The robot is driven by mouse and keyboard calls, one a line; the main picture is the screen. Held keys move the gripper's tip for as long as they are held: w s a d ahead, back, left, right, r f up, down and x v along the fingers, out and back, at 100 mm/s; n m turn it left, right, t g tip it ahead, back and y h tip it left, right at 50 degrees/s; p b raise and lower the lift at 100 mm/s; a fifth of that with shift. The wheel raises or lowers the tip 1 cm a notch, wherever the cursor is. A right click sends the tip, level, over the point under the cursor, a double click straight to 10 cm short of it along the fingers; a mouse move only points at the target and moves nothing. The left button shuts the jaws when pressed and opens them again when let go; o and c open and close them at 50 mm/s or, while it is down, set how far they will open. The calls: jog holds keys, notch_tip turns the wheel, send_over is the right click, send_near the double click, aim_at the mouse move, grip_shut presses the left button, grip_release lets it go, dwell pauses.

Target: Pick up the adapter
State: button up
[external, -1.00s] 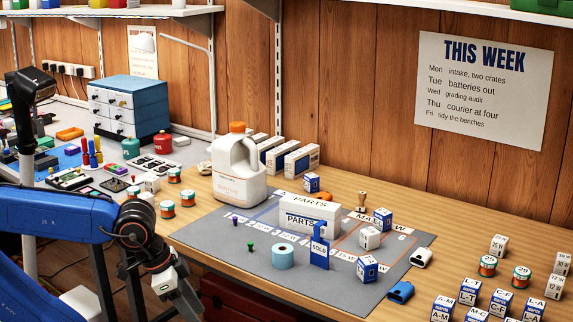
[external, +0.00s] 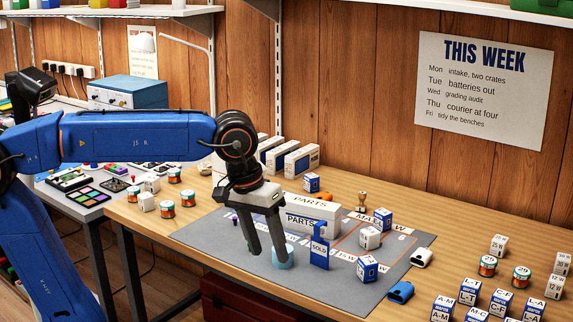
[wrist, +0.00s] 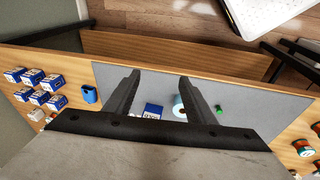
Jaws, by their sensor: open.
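Several small blue-and-white boxes with letter labels (external: 470,290) stand at the front right of the bench; they also show at the left of the wrist view (wrist: 38,97). A similar box (external: 367,268) stands on the grey mat's front part, and another (external: 382,219) further back. A small blue item (external: 400,292) lies at the mat's right front edge, with a white one (external: 421,258) behind it. I cannot tell which is the adapter. My gripper (external: 268,254) is open and empty, pointing down over the mat; its fingers show in the wrist view (wrist: 160,76).
A pale blue tape roll (external: 284,258) is partly hidden behind my fingers. Small round tins (external: 487,266) stand at the right.

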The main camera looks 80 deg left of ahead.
jog(key=w+a+r+n+g, duration=0.1)
jog(key=w+r+n, duration=0.2)
jog(key=w, duration=0.3)
jog(key=w+r+n, duration=0.3)
jog(key=w, duration=0.3)
jog(key=r+n+g, duration=0.2)
jog(key=n, duration=0.3)
send_over(369, 260)
notch_tip(369, 260, down, 12)
jog(key=shift+w+a+f, duration=0.1)
jog(key=shift+a+f, duration=0.05)
jog(key=shift+f, duration=0.05)
jog(key=shift+s+f, duration=0.2)
jog(key=shift+f, duration=2.45)
jog(key=c, duration=1.1)
